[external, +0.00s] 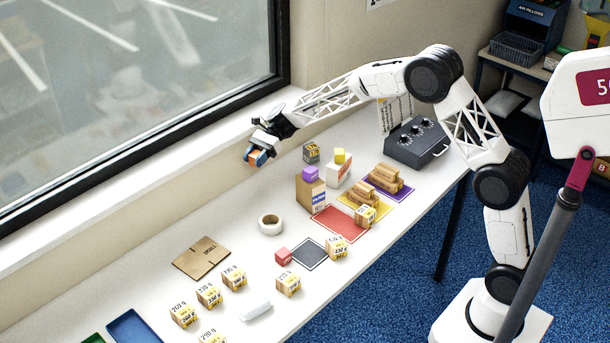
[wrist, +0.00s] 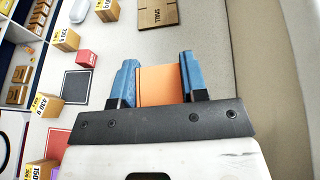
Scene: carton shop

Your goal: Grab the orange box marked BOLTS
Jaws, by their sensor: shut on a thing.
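An orange box (wrist: 161,86) is between the two blue fingers of my gripper (wrist: 157,80) in the wrist view. In the external view the orange box (external: 254,159) shows at the tip of my gripper (external: 260,156), held above the back of the table near the window sill. My gripper is shut on it. The face with any marking is turned away or too small to read, so I cannot see the word BOLTS.
Below are a tape roll (external: 270,224), a flat brown carton (external: 201,258), a red cube (external: 283,256) and several small weight-marked boxes. A tall carton (external: 311,194) with a purple cube on top stands to the right. A grey knob panel (external: 416,143) is further right.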

